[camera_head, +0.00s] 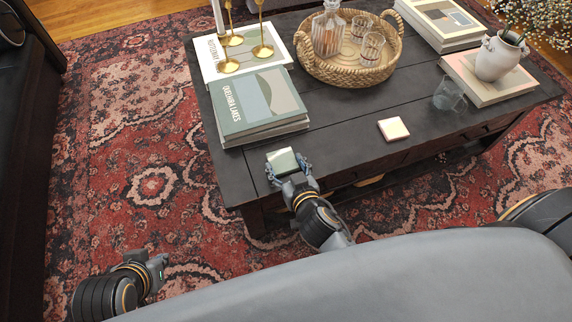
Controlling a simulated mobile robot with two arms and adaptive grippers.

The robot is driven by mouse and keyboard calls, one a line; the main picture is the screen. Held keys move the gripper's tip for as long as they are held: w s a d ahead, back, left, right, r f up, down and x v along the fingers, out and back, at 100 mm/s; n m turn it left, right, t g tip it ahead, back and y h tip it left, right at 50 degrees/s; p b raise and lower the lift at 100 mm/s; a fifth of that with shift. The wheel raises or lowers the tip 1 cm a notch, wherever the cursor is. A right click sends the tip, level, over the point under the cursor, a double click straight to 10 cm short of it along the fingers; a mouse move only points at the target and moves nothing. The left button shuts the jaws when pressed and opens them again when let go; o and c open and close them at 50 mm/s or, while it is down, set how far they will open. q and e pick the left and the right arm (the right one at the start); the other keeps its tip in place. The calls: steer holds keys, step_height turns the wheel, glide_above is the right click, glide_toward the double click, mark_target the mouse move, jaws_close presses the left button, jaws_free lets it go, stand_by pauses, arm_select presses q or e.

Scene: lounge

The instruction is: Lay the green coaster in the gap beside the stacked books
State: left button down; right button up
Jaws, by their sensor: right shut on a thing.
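The pale green coaster (282,160) is at the near left part of the dark table, in front of the stacked books. My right gripper (288,174) is shut on its near edge. The coaster looks about flat; I cannot tell whether it touches the tabletop. The stacked books (258,100), with a grey-green cover on top, lie at the table's left side, a little beyond the coaster and apart from it. My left gripper (157,268) hangs over the rug at the lower left, away from the table; its fingers are too unclear to read.
A pale pinkish square coaster (393,129) lies to the right on the table (345,145). A glass (449,95) stands further right. A wicker tray (350,74) holds a decanter and glasses. Brass candlesticks (262,50) stand behind the books. A white vase (498,58) stands on books at right.

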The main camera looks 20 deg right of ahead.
arm_select(q)
steer(key=shift+w, duration=0.1)
arm_select(e)
steer(key=o, duration=1.3)
steer(key=shift+f, duration=0.1)
arm_select(q)
steer(key=shift+w+d+r, duration=0.1)
steer(key=shift+w+r, duration=0.05)
steer(key=shift+w, duration=0.2)
steer(key=shift+s, duration=0.1)
